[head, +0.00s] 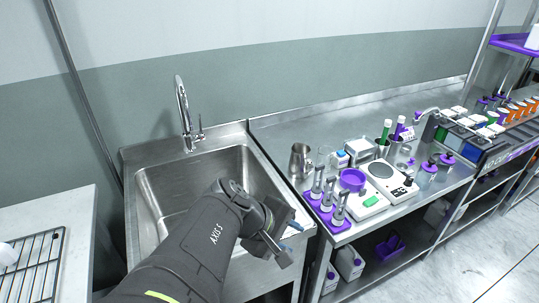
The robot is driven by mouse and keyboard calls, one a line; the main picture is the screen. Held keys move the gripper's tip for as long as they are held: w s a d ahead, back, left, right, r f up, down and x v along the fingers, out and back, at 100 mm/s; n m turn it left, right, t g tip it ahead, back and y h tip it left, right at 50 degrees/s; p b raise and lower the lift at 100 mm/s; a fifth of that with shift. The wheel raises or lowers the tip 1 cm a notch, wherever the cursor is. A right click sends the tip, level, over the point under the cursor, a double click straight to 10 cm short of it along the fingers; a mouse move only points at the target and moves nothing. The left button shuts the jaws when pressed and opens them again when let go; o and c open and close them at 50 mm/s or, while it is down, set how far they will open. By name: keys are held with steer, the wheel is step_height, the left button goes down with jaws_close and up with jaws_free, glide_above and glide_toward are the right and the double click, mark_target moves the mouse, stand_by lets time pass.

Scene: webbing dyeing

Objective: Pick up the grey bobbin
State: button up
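My gripper (290,242) is over the right rim of the sink, left of the bench with the lab items. Its two fingers look spread apart, with nothing seen between them. I cannot single out a grey bobbin for certain. Several small coloured and white-topped pieces stand in a row on the rack (478,137) at the far right, too small to tell apart. My gripper is well apart from them.
A steel sink (160,203) with a tall tap (183,112) lies below my arm. The steel bench (290,133) holds a metal jug (300,160), a purple stand with grey-topped pieces (325,214), a purple dish (352,179) and a white hotplate (393,180). The bench's back strip is clear.

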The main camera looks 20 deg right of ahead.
steer(key=w+d+n+g+h, duration=0.1)
steer(key=w+d+n+h, duration=0.3)
steer(key=n, duration=0.3)
steer(key=n+h, duration=0.2)
steer(key=n, duration=0.5)
glide_toward(348, 193)
steer(key=shift+t, duration=0.4)
steer(key=x, duration=1.1)
steer(key=shift+f, duration=0.25)
steer(key=shift+c, duration=0.3)
jaws_close()
